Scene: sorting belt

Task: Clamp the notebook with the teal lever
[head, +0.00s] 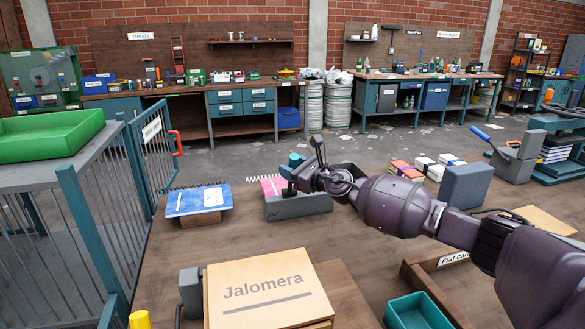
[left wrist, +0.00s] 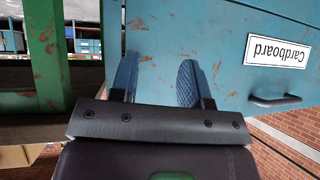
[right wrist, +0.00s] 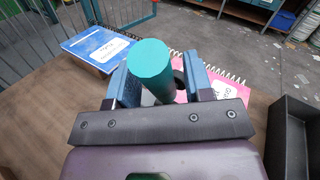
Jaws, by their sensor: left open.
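A pink spiral notebook (head: 271,186) lies at the grey clamp block (head: 298,206) in the head view. It also shows in the right wrist view (right wrist: 181,94), partly hidden behind my gripper. The teal lever (right wrist: 150,66) stands between the fingers of my right gripper (right wrist: 160,88); whether the fingers press on it I cannot tell. In the head view the lever's teal end (head: 294,160) shows beside my right gripper (head: 303,178). My left gripper (left wrist: 157,82) is open and empty, in front of a blue cabinet marked Cardboard (left wrist: 225,45).
A blue notebook (head: 198,199) lies left of the clamp. A wooden box marked Jalomera (head: 265,290) and a teal bin (head: 415,312) stand nearer. Several books (head: 405,170) and a grey-blue block (head: 466,185) are to the right.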

